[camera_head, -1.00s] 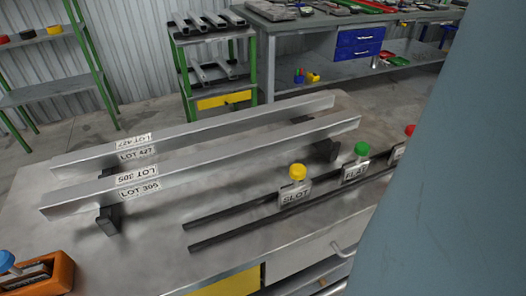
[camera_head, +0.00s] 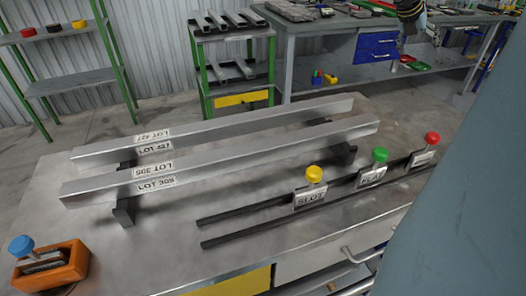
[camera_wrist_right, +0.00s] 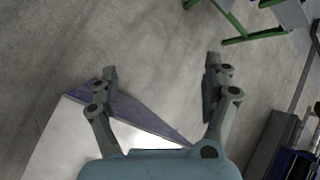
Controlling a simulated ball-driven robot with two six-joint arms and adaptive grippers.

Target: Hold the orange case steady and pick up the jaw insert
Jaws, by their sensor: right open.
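The orange case (camera_head: 70,268) sits at the near left corner of the metal table in the head view. A grey metal piece with a blue round knob (camera_head: 21,246), which looks like the jaw insert (camera_head: 42,262), sits in the case. My left gripper is not in view.
Two long metal bars (camera_head: 215,158) lie on dark supports across the table. Dark rails (camera_head: 245,228) carry labelled holders with yellow (camera_head: 314,174), green (camera_head: 380,155) and red (camera_head: 432,138) knobs. A green-framed rack (camera_head: 235,60) and a workbench (camera_head: 330,45) stand behind.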

